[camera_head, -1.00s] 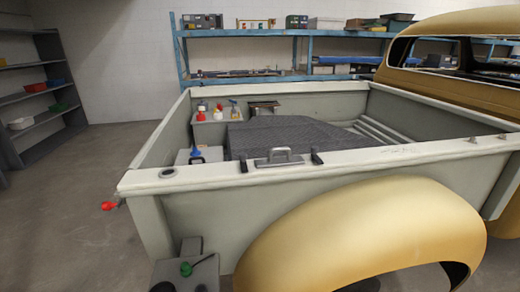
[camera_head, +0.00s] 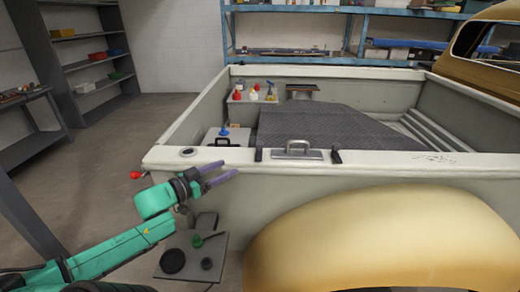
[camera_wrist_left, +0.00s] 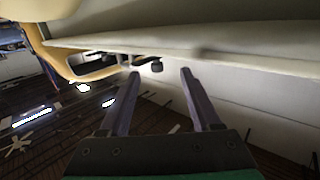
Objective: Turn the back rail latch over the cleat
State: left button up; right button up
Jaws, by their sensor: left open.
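My left gripper (camera_head: 229,169) is open, with its two purple fingers pointing right in front of the near side of the truck bed. In the left wrist view the spread fingers (camera_wrist_left: 160,74) have nothing between them, and a small dark knob (camera_wrist_left: 157,66) shows beyond their tips. A silver handle-like fitting (camera_head: 298,150) sits on the near bed rail (camera_head: 400,163), between two black clips. A red-knobbed lever (camera_head: 136,174) sticks out at the bed's left end. I cannot tell which fitting is the back rail latch or cleat. My right gripper is out of view.
A small tray (camera_head: 178,263) with dark round items and a green knob stands low beside the gold fender (camera_head: 340,240). Shelves (camera_head: 80,70) stand at the left; the floor between is clear.

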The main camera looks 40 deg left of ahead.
aim_at(259, 143)
pick_arm(q)
jog(key=shift+m+t+h, duration=0.3)
jog(key=shift+h, duration=0.4)
jog(key=w+r, duration=0.1)
jog(key=w, duration=0.4)
jog(key=w+d+b, duration=0.1)
jog(key=w, duration=0.3)
jog(key=w+d+r, duration=0.1)
jog(key=w, duration=0.4)
jog(key=shift+w+r+b, duration=0.3)
jog(key=shift+r+b, duration=0.05)
jog(key=shift+b, duration=0.05)
grip_shut()
